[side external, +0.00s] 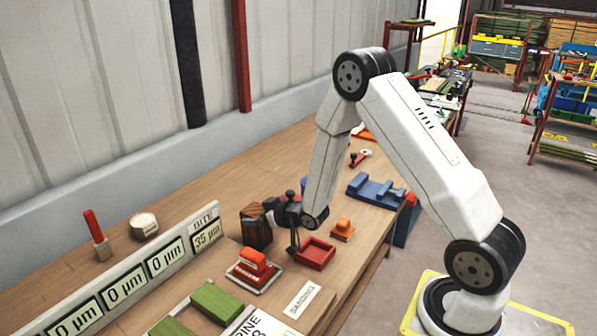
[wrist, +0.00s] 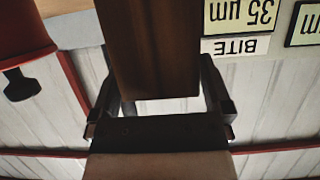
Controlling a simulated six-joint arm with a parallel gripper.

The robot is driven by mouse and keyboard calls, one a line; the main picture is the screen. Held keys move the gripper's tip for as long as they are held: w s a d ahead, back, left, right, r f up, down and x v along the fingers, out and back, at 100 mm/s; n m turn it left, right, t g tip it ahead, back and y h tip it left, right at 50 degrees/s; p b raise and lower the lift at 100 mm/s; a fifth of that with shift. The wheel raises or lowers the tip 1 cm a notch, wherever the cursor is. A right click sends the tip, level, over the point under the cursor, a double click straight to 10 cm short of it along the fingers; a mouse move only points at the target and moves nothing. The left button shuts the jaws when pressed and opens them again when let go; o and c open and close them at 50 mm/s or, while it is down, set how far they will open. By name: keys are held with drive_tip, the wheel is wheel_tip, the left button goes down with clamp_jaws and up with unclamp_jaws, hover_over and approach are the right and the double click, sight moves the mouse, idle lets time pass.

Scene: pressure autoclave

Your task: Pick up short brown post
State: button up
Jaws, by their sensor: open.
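The short brown post (side external: 256,232) stands on the wooden bench in the side view, a dark, square-sided wooden block with some lighter grain. My gripper (side external: 275,211) is at the post's upper right side, low over the bench. In the wrist view, the brown post (wrist: 150,45) fills the upper middle, reaching into the space between the two fingers of my gripper (wrist: 157,75). The fingers are open, one on each side of the post. A narrow gap shows beside it. The post's far end is cut off by the frame's top edge.
A red tray (side external: 316,253), an orange-topped block (side external: 343,230) and a red-handled block (side external: 254,268) stand close by on the bench. A sign board (side external: 165,258) runs along the left. Green blocks (side external: 217,301) lie in front; a blue fixture (side external: 376,190) lies farther back.

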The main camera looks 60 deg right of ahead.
drive_tip(key=shift+w+f, duration=0.3)
drive_tip(key=shift+w, duration=0.35)
drive_tip(key=c, duration=1.3)
drive_tip(key=shift+r, duration=0.2)
drive_tip(key=shift+r, duration=4.85)
